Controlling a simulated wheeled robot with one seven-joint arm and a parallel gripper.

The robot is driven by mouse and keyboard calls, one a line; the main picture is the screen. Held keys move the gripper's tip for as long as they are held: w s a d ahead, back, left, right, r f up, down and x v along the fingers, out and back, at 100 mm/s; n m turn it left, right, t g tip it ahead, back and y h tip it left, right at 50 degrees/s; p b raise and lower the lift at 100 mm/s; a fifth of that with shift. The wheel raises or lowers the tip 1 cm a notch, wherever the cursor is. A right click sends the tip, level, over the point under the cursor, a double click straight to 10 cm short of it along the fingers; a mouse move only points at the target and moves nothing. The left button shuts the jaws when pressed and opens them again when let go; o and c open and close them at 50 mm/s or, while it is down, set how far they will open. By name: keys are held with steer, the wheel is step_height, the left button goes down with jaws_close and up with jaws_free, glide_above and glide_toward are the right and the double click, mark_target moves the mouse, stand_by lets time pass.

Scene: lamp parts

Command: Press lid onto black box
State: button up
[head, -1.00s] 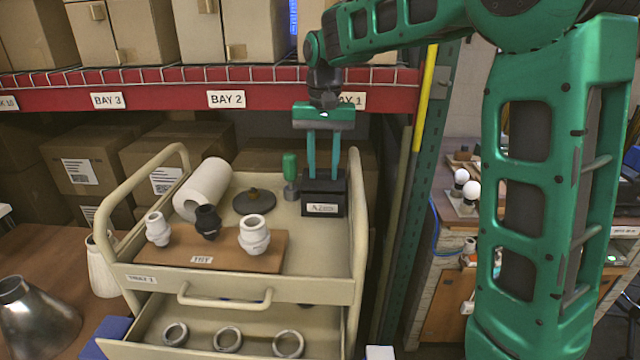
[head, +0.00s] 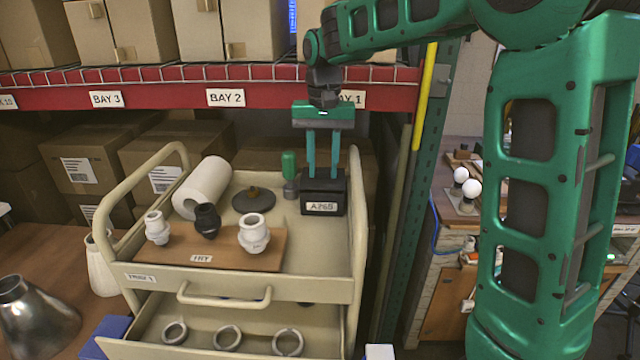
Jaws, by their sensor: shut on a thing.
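The black box (head: 322,198) with a white label stands at the back right of the cart's top tray. Its dark lid (head: 323,180) sits on top of it; I cannot tell whether it is fully seated. My gripper (head: 323,176) points straight down above the box, its two green fingers shut on the lid. The fingertips meet the lid's upper part, and their exact contact is too small to see.
The cart's top tray (head: 310,262) also holds a paper roll (head: 203,187), a dark round disc (head: 253,200), a green-handled tool (head: 289,172) and a wooden board (head: 180,254) with sockets. A red shelf beam (head: 150,97) runs behind. The cart's right handle rail (head: 358,215) is close to the box.

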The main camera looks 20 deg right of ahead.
steer(key=shift+f, duration=0.45)
stand_by(1.1)
steer(key=o, duration=1.2)
steer(key=shift+o, duration=0.2)
